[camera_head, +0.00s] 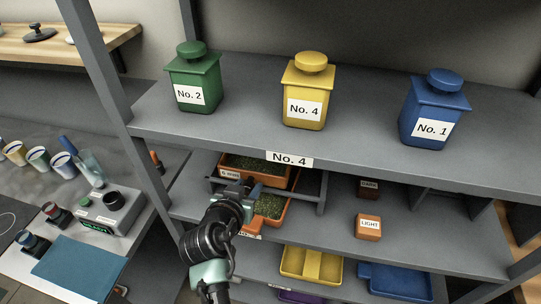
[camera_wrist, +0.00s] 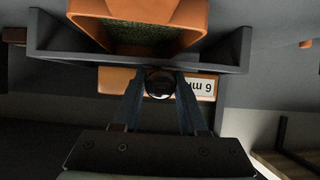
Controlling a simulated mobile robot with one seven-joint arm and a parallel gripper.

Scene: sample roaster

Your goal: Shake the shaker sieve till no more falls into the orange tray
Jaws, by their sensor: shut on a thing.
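The shaker sieve (camera_head: 282,180) is an orange-walled box with greenish beans, held in a grey frame on the middle shelf. Its labelled orange front also shows in the wrist view (camera_wrist: 110,82), with the text upside down. The orange tray (camera_head: 284,212) sits below it and holds green and brownish bits; it also shows in the wrist view (camera_wrist: 190,22). My gripper (camera_head: 243,187) is at the sieve's front. In the wrist view my gripper (camera_wrist: 160,84) is shut on a dark round knob (camera_wrist: 158,82) in front of the labelled face. Whether bits are falling cannot be seen.
Grey frame posts (camera_head: 322,192) stand right of the sieve. Small DARK (camera_head: 368,187) and LIGHT (camera_head: 368,227) boxes lie farther right. Yellow (camera_head: 311,263) and blue (camera_head: 395,282) trays are below. Green, yellow and blue canisters stand on the shelf above. A counter with cups is at left.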

